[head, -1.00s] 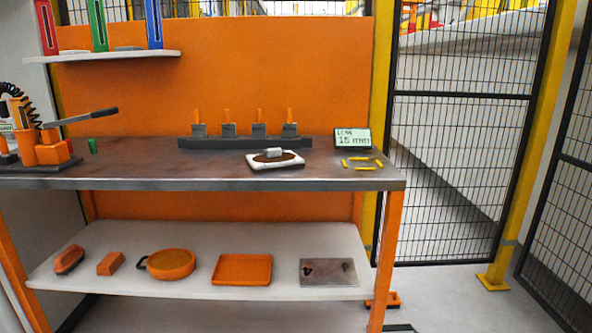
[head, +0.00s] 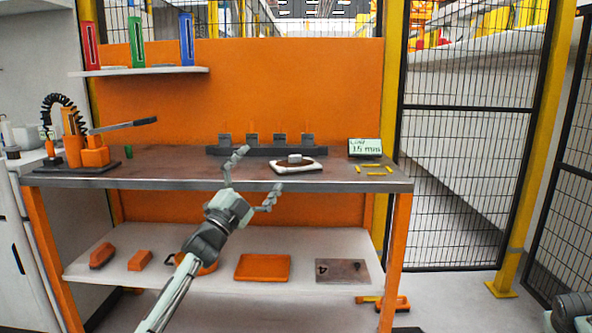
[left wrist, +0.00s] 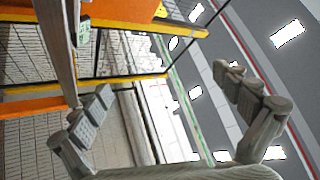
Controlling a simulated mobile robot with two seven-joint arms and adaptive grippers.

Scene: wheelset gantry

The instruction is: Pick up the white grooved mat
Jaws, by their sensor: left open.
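A white mat (head: 277,170) lies flat on the grey bench top, right of its middle. A dark oval piece with a small light block covers much of it, so I cannot make out any grooves. My left gripper (head: 258,168) is open and empty in front of the bench, its fingers spread just left of the mat in the picture; it looks nearer to me than the mat. The left wrist view shows its two fingers wide apart (left wrist: 166,90) with nothing between them. My right gripper is not in view; only a bit of my right arm shows at the lower right corner.
Behind the mat stands a dark rack (head: 262,151) with several uprights. A small sign (head: 364,147) and yellow strips (head: 374,174) are to its right. Orange items and a grey plate (head: 342,271) lie on the lower shelf (head: 218,285).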

